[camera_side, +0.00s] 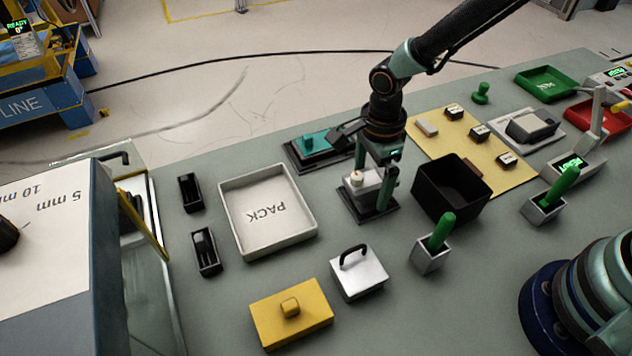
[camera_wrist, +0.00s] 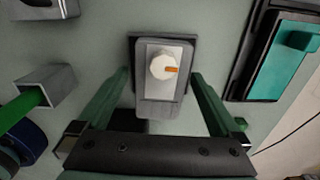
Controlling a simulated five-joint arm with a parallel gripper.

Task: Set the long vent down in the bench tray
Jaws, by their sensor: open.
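No part in view is clearly a long vent, and I cannot tell which one it is. A white tray marked PACK (camera_side: 234,237) lies on the bench left of centre; its floor is empty. My gripper (camera_side: 372,187) is open, its green fingers pointing down on either side of a grey block with a white dial (camera_side: 356,181). The block sits on a dark base. In the wrist view the block (camera_wrist: 158,95) is between the open fingers (camera_wrist: 161,76), with gaps at both sides.
A teal part in a black holder (camera_side: 314,143) stands behind my gripper, and a black open box (camera_side: 449,191) stands to its right. Two small black holders (camera_side: 206,251) lie left of the white tray. A yellow block (camera_side: 291,314) and a silver handled block (camera_side: 358,274) are in front.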

